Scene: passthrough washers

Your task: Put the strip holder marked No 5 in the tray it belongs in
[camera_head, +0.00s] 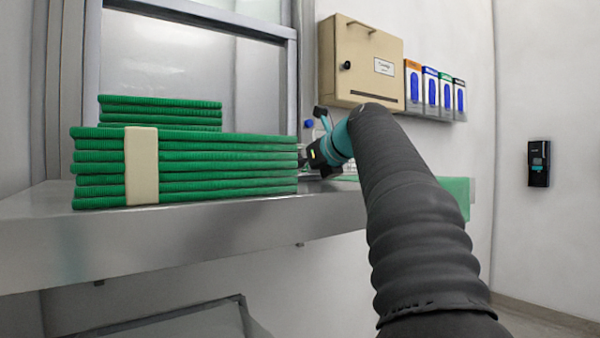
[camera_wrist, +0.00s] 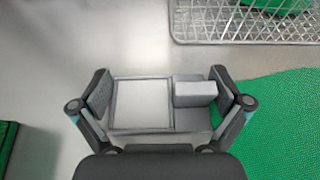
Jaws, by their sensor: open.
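My gripper (camera_wrist: 162,92) is open in the wrist view, with one finger at each side of a small grey object (camera_wrist: 112,118). This object has a raised rim around a pale square area on its left, and a light grey block (camera_wrist: 195,92) at its right. I cannot read any number on it, nor tell whether it is the holder or a tray. I cannot tell whether the fingers touch it. In the head view, my gripper (camera_head: 316,158) is at the shelf behind the right end of the green stack, and the small object is hidden.
A wire basket (camera_wrist: 245,42) with something green inside is at the wrist view's top right. A green mat (camera_wrist: 275,125) lies at right. Folded green cloths (camera_head: 220,165) are stacked on the metal shelf (camera_head: 150,235). A beige cabinet (camera_head: 345,60) hangs behind my arm.

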